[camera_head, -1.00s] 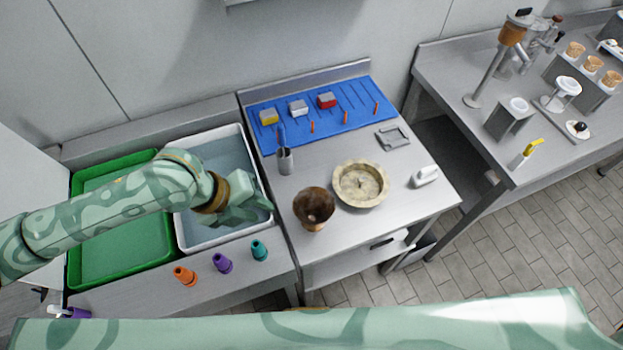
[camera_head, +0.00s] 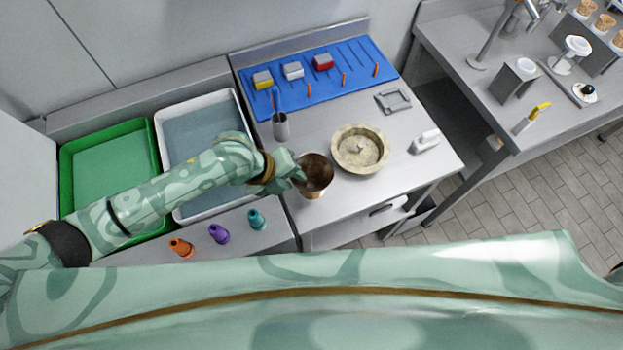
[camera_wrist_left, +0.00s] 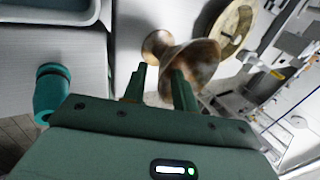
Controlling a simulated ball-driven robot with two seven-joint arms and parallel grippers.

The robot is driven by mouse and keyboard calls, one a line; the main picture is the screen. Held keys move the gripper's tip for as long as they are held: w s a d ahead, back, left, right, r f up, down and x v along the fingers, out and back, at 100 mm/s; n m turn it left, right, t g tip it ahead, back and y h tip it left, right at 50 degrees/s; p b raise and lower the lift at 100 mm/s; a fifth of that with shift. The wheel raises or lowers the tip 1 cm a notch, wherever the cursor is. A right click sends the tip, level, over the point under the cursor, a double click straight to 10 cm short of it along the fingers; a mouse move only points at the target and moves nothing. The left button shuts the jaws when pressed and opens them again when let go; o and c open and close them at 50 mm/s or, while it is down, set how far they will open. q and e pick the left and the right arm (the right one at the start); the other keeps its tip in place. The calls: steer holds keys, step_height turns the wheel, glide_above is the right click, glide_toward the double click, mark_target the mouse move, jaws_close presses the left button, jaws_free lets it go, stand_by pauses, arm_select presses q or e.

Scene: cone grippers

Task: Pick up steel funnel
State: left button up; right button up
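A brown, coppery flared vessel (camera_head: 317,171), funnel-like in shape, stands on the steel table; nothing that looks like bare steel matches a funnel. The left wrist view shows its wide mouth and narrower waist (camera_wrist_left: 197,58). My left gripper (camera_head: 298,174) is at the vessel's left side in the head view. In the left wrist view its two fingers (camera_wrist_left: 158,76) are apart, with the right finger overlapping the vessel's flared part. I cannot tell whether it touches. My right gripper is not in view.
A stone-coloured round bowl (camera_head: 361,149) stands just right of the vessel. A utensil cup (camera_head: 281,126) is behind it. Orange, purple and teal cones (camera_head: 257,220) stand at the left counter's front. Green (camera_head: 66,185) and white (camera_head: 163,150) trays lie behind them.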

mark_target(312, 181)
arm_select(q)
steer(key=x, duration=0.2)
steer(key=shift+w+d+f, duration=0.15)
steer(key=shift+d+f, duration=0.05)
steer(key=shift+f, duration=0.1)
steer(key=shift+a, duration=0.1)
jaws_close()
steer(key=shift+r, duration=0.1)
